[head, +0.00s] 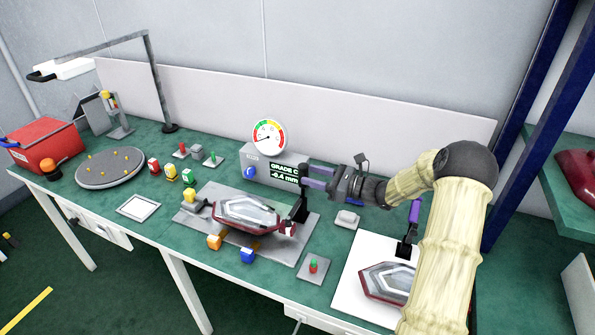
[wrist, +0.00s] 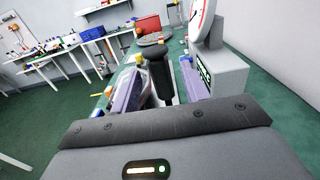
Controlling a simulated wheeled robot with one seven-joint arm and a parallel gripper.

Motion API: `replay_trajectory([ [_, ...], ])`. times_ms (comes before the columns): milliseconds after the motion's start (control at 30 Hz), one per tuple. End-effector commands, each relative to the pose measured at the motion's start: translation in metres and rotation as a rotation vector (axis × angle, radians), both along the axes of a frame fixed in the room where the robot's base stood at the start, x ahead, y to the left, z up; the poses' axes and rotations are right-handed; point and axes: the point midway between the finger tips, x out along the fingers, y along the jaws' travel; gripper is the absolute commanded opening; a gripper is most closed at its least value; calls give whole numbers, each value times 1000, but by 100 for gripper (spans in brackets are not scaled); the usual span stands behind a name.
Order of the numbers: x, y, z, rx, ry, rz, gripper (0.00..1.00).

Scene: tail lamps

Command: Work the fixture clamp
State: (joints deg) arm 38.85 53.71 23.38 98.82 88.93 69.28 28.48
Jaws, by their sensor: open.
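The fixture clamp (head: 299,209) is black and stands at the right end of a grey fixture plate (head: 290,254). A red and clear tail lamp (head: 245,213) lies on that plate beside it. My gripper (head: 313,178) has purple fingers and is at the clamp's upper part. In the wrist view, the black clamp handle (wrist: 157,62) stands upright between my open fingers (wrist: 158,88). I cannot tell whether either finger touches it. My gripper hides part of the clamp's top in the head view.
A grey gauge box (head: 259,168) with a round dial (head: 269,136) stands behind the plate; its display reads "GRADE C -0.4 mm". A second lamp (head: 385,280) lies on a white panel (head: 352,290) at the right. Orange and blue knobs (head: 247,255) sit at the plate's front.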

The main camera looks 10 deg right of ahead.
Motion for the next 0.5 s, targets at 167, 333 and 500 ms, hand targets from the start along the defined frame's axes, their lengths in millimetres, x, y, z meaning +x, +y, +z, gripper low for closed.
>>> replay_trajectory([
  [167, 17, 27, 1, -1, -1, 3, 45],
  [333, 28, 42, 0, 0, 0, 1, 45],
  [500, 30, 45, 0, 0, 0, -1, 45],
])
